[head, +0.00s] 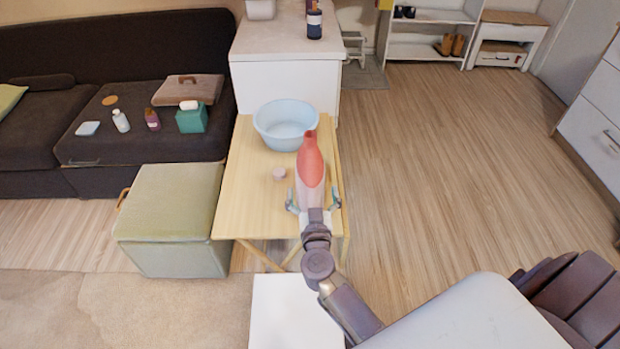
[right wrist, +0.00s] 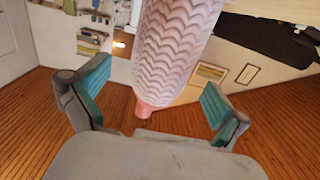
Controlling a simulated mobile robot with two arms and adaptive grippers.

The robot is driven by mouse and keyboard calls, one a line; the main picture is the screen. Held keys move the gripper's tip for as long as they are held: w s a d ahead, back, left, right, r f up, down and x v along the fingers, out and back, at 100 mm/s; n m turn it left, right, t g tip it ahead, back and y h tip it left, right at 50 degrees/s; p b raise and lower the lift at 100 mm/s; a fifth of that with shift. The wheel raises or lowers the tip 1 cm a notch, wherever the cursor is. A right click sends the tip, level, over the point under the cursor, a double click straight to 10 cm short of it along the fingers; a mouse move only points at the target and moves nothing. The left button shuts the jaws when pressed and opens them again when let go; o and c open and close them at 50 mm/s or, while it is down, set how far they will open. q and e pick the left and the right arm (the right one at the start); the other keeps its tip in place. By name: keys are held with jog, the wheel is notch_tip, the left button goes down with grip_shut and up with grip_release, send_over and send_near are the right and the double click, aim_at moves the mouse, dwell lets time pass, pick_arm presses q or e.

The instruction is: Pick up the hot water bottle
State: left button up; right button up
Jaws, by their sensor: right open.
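The hot water bottle (head: 311,162) is red at its upper part and paler pink lower down, and it shows above the small wooden table in the head view. In the right wrist view its pale ribbed body (right wrist: 174,50) fills the top middle, with a red end pointing down. My right gripper (head: 314,202) is open, with one teal-padded finger on each side of the bottle's lower part. In the right wrist view both fingers (right wrist: 155,95) are spread apart, with gaps between them and the bottle. My left gripper is not in view.
A green ottoman (head: 170,215) stands left of the table. Open floor (head: 450,150) lies to the right.

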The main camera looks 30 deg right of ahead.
jog(key=shift+r+x, duration=0.2)
jog(key=shift+x, duration=1)
jog(key=b+x, duration=0.1)
jog(key=x, duration=0.2)
jog(key=shift+w, duration=0.2)
jog(key=shift+c, duration=1)
jog(key=c, duration=1.2)
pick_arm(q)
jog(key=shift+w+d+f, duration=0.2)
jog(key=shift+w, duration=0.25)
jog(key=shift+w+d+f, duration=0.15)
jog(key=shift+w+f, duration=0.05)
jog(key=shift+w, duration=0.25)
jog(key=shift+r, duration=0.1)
pick_arm(e)
jog(key=shift+r, duration=0.15)
